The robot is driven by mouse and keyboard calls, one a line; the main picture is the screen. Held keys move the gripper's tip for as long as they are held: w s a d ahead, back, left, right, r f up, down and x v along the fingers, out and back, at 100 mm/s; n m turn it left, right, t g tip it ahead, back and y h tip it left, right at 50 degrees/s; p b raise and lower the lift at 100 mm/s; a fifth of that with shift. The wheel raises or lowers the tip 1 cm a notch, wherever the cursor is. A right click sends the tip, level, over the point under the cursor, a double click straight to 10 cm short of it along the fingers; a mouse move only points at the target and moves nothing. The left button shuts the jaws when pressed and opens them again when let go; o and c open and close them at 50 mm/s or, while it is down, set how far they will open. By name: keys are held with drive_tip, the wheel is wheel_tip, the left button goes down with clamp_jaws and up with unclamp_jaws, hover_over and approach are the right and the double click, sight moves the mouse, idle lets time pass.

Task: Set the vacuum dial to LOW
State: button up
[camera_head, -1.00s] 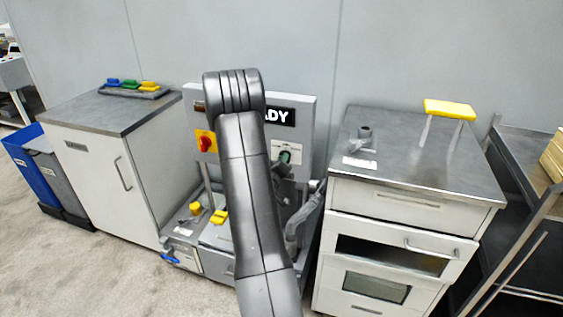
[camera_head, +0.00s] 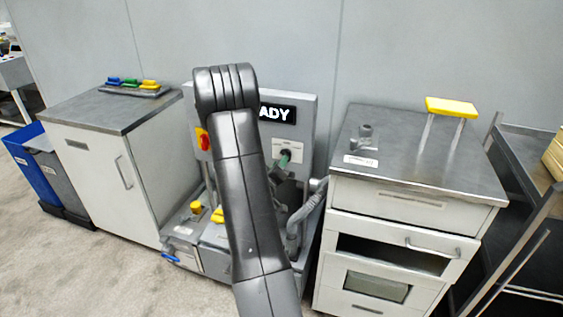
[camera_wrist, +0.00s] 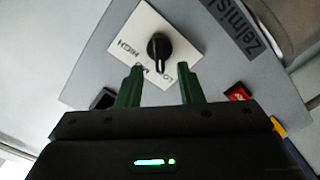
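The vacuum dial (camera_wrist: 158,46) is a black knob on a white label plate (camera_wrist: 187,32) in the wrist view. HIGH reads at its left and LOW at its lower right; another word between them is blurred. The knob's pointer line faces down in the picture, near LOW, but the exact setting is unclear. My gripper (camera_wrist: 159,73) is open, its two green fingers apart with nothing between them. The tips appear just below the knob, not around it. In the head view the plate (camera_head: 288,172) is on the grey READY panel, with my gripper (camera_head: 285,156) in front of it.
My arm hides the middle of the grey machine (camera_head: 307,116). A red switch (camera_head: 203,139) is on the panel's left. A white cabinet (camera_head: 105,165) stands left, and a drawer cabinet (camera_head: 385,195) stands close on the right. Floor at the front left is clear.

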drive_tip(key=b+v, duration=0.1)
drive_tip(key=v, duration=0.9)
drive_tip(key=p+x, duration=0.2)
drive_tip(key=x, duration=1.2)
drive_tip(key=shift+s, duration=0.15)
